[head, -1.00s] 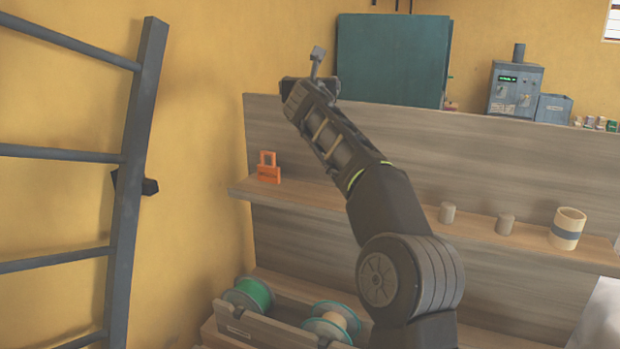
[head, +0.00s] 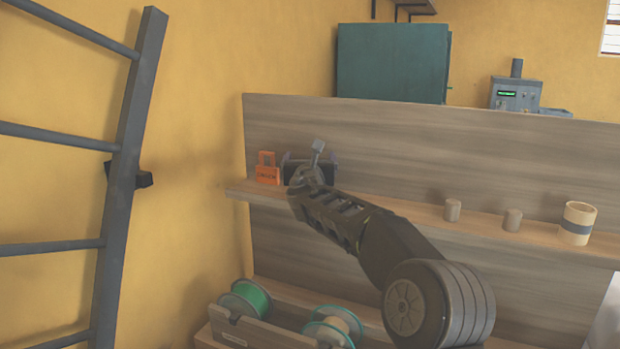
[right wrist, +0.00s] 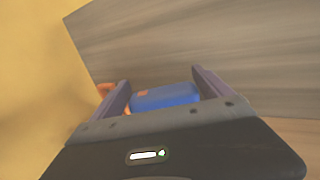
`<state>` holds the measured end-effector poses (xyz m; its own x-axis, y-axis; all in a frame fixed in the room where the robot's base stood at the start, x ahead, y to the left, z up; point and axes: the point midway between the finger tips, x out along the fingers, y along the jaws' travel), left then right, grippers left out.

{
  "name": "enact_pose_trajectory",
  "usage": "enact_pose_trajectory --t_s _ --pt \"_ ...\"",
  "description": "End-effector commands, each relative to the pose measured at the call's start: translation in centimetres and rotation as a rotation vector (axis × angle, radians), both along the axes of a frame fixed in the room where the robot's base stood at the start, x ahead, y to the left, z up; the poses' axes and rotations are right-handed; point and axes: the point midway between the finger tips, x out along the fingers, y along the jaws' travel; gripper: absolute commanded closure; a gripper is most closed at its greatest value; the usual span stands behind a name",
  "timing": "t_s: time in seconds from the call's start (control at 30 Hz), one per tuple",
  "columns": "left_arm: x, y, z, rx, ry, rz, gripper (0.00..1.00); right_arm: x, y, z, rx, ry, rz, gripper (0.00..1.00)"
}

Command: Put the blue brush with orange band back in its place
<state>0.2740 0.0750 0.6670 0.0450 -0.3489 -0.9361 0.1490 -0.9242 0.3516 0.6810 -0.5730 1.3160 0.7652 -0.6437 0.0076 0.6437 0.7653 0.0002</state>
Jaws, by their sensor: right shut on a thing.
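My right gripper (head: 309,162) is in front of the wooden back panel, at about the height of the upper shelf (head: 410,207). In the right wrist view, its two fingers (right wrist: 160,80) are on either side of a blue rounded thing (right wrist: 165,97) with a small orange patch, which fits the blue brush with orange band. The gripper is shut on it. In the head view the brush is hidden behind the gripper. Any bristles cannot be made out. My left gripper is not in view.
An orange padlock-shaped thing (head: 267,170) stands on the shelf just left of the gripper. Two small grey cylinders and a beige cup with a grey band (head: 577,223) stand further right. Spools (head: 245,300) lie below. A ladder (head: 130,170) is at left.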

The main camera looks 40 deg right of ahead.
Motion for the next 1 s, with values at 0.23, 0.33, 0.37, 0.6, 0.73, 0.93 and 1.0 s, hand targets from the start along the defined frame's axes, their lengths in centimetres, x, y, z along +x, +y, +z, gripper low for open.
enact_pose_trajectory --t_s 0.23,0.33,0.37,0.6,0.73,0.93,1.0 --pt "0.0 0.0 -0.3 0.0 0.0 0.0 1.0 0.0 0.0 -1.0 -0.001 0.002 -0.001 0.54" --pt "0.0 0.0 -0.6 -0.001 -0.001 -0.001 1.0 0.0 -0.1 -2.6 0.0 0.004 -0.002 0.54" --pt "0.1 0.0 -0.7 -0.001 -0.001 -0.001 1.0 0.0 -0.1 -3.0 -0.001 0.003 -0.001 0.54" --pt "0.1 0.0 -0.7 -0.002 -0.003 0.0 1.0 0.0 0.0 -4.2 0.0 0.0 0.0 0.54" --pt "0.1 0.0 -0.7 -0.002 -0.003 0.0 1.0 0.0 0.0 -4.3 0.001 0.002 0.0 0.1" --pt "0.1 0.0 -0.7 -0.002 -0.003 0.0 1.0 0.0 0.0 -4.3 0.001 0.001 0.0 0.0" --pt "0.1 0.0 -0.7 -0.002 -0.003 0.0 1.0 0.0 0.0 -4.2 0.001 0.001 0.0 0.0"
